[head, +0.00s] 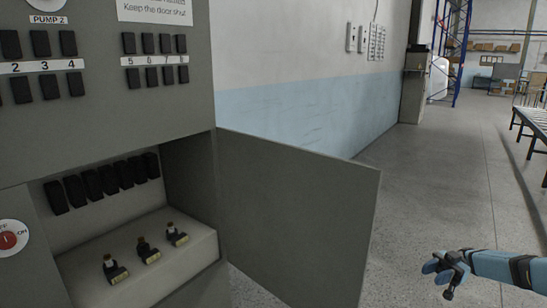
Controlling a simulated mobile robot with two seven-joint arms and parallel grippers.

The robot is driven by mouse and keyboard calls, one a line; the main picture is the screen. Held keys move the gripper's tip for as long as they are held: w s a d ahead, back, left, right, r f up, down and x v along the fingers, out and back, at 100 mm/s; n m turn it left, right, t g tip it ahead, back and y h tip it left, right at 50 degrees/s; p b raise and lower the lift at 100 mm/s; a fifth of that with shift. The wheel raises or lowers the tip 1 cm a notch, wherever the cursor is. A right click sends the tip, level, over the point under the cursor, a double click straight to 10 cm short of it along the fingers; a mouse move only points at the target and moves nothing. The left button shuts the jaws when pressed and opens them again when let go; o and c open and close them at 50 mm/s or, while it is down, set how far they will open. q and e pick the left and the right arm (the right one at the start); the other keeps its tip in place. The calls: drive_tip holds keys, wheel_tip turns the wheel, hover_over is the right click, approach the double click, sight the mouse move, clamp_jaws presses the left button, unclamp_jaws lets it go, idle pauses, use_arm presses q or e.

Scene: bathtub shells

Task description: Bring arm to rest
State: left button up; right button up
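My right arm comes in from the lower right, light blue with a black band. Its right gripper (449,279), with dark fingers, hangs over the grey floor. It is to the right of the open cabinet door (300,215) and apart from it. I see nothing held in it, but the fingers are too small to tell whether they are open or shut. My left gripper is not in view.
The grey cabinet (110,115) fills the left, with black switches and an open compartment holding several small labelled parts on a ledge (75,270). A red rotary switch (9,241) is at the left edge. Floor (435,180) is clear; a roller conveyor (530,122) stands far right.

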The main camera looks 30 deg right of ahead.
drive_tip(key=a+f+m+t+y, duration=0.1)
drive_tip(key=a+f+y, duration=0.1)
drive_tip(key=a+f, duration=0.65)
drive_tip(key=a+f+m+t+y, duration=0.15)
drive_tip(key=a+f, duration=0.35)
drive_tip(key=a, duration=0.6)
drive_tip(key=a+f+m+t+y, duration=0.1)
drive_tip(key=a+f+y, duration=0.2)
drive_tip(key=a+f, duration=0.55)
drive_tip(key=w+a+r+m+t+h, duration=0.2)
drive_tip(key=w+a+m+t+h, duration=0.35)
drive_tip(key=a+h, duration=0.55)
drive_tip(key=s+a+r+n+g+h, duration=0.25)
drive_tip(key=s+a+r+h, duration=0.35)
drive_tip(key=h, duration=0.5)
drive_tip(key=a+r+m, duration=0.1)
drive_tip(key=a+m, duration=0.5)
drive_tip(key=a, duration=0.5)
use_arm(q)
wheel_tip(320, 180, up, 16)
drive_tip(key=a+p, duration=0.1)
drive_tip(key=p, duration=2.1)
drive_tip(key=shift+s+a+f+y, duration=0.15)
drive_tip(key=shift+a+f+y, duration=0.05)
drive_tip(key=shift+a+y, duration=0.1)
use_arm(e)
wheel_tip(320, 180, up, 16)
drive_tip(key=s+d, duration=0.1)
drive_tip(key=d, duration=0.1)
drive_tip(key=shift+r, duration=0.2)
